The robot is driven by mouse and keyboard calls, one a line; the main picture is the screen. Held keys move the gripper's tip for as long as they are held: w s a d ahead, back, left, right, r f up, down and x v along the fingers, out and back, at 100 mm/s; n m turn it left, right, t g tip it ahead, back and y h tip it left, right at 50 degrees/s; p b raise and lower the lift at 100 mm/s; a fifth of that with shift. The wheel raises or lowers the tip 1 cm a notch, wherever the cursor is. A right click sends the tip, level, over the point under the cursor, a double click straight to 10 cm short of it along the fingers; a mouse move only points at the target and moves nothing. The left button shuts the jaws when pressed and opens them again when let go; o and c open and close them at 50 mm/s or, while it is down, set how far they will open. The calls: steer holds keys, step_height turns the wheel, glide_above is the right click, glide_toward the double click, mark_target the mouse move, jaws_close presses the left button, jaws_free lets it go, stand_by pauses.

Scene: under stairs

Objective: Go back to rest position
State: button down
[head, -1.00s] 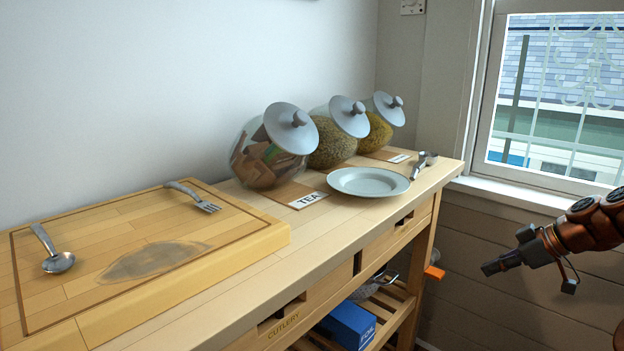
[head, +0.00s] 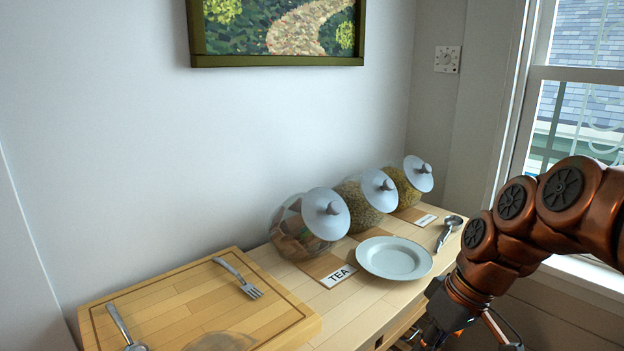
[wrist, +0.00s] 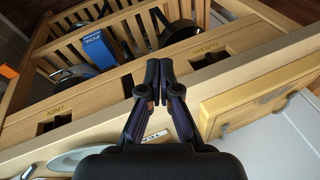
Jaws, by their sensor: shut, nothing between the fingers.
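My gripper (wrist: 158,75) is shut and empty in the wrist view, its fingertips together in front of the wooden counter's front edge. In the head view my copper-coloured arm reaches down at the right, and the gripper's dark body shows at the bottom, with its fingertips out of frame or hidden. The wrist view looks at the counter's drawer fronts, one labelled CUTLERY (wrist: 228,62), and the slatted lower shelf (wrist: 118,28).
On the counter stand several glass jars with grey lids (head: 326,215), a pale plate (head: 394,258), a metal scoop (head: 449,232) and a cutting board (head: 170,306) with a fork (head: 238,279) and a spoon (head: 122,328). A blue box (wrist: 98,49) sits on the lower shelf. A window is at the right.

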steer(key=s+r+m+g+h+p, duration=0.1)
steer(key=s+r+m+h+p, duration=0.1)
steer(key=s+p, duration=0.4)
steer(key=s+r+m+g+h+p, duration=0.1)
steer(key=s+p, duration=0.5)
steer(key=s, duration=0.6)
step_height(320, 180, up, 3)
steer(key=m+h, duration=0.1)
steer(key=m, duration=0.1)
steer(key=shift+s+d+f+m, duration=0.2)
steer(key=shift+s+d+m, duration=0.15)
steer(key=shift+s+m, duration=0.05)
steer(key=c, duration=1.9)
jaws_free()
